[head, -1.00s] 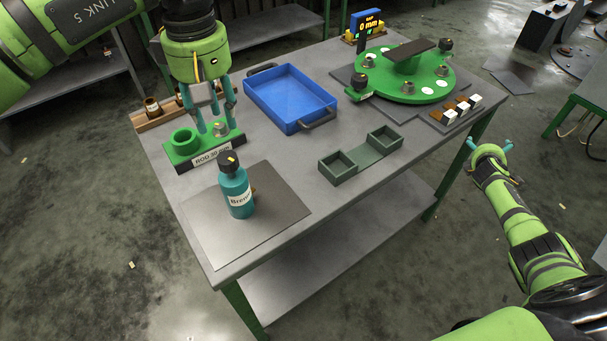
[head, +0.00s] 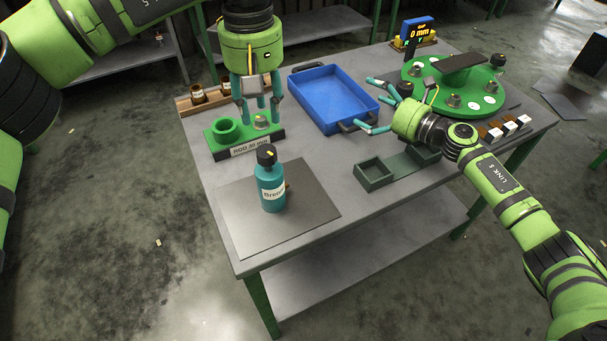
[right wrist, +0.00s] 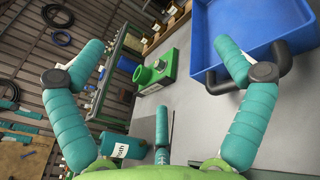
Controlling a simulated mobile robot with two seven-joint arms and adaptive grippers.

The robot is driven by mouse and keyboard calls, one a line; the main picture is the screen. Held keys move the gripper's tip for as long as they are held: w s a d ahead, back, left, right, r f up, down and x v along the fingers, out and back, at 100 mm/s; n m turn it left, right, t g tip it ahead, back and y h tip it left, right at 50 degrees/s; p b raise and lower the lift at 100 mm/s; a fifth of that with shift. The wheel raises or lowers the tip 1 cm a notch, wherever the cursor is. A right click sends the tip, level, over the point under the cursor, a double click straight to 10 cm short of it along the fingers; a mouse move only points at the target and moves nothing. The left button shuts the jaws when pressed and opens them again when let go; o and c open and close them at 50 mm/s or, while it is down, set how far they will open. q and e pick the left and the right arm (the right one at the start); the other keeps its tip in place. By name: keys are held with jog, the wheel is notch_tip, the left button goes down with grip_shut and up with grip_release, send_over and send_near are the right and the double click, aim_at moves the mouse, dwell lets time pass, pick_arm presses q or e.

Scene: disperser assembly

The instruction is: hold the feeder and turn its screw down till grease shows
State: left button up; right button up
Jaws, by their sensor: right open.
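I cannot tell for sure which part is the feeder. A small metal screw-topped piece (head: 261,122) sits on the green holder block (head: 225,131) labelled "30 mm". My left gripper (head: 260,119) points down over this piece, its fingers spread around it with gaps showing; it looks open. My right gripper (head: 372,105) is open and empty above the table, at the right end of the blue tray. In the right wrist view its spread fingers (right wrist: 160,75) frame the green holder block (right wrist: 157,72). No grease can be made out.
A teal bottle (head: 271,188) with a black cap stands on a grey mat (head: 310,208). The blue tray (head: 325,70), a dark green two-box holder (head: 373,176) and a green round plate with fittings (head: 480,105) are on the table. A wooden rack (head: 187,105) holds small brown bottles.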

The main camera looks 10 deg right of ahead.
aim_at(283, 183)
jog(key=s+a+f+n+g+y, duration=0.1)
jog(key=s+a+n+g, duration=0.3)
jog(key=s+a, duration=0.1)
jog(key=s+a+f+n+g+y, duration=0.1)
jog(key=s+a+f+n+g, duration=0.1)
jog(key=s+a+n+g, duration=0.2)
jog(key=s+a+f+n+g+y, duration=0.1)
jog(key=s+a+n+g, duration=0.3)
jog(key=a, duration=0.5)
jog(key=shift+s+a+f+n, duration=0.1)
jog(key=shift+s+a+n, duration=0.1)
jog(key=shift+s+n, duration=0.35)
jog(key=shift+s+a+f+n, duration=0.15)
jog(key=shift+s+n, duration=0.1)
jog(key=shift+s, duration=0.5)
jog(key=shift+s+a+g, duration=0.2)
jog(key=shift+a+g, duration=0.1)
jog(key=x, duration=0.6)
jog(key=shift+w+a+f, duration=0.1)
jog(key=shift+a+f, duration=0.05)
jog(key=shift+a, duration=0.1)
jog(key=c, duration=1.6)
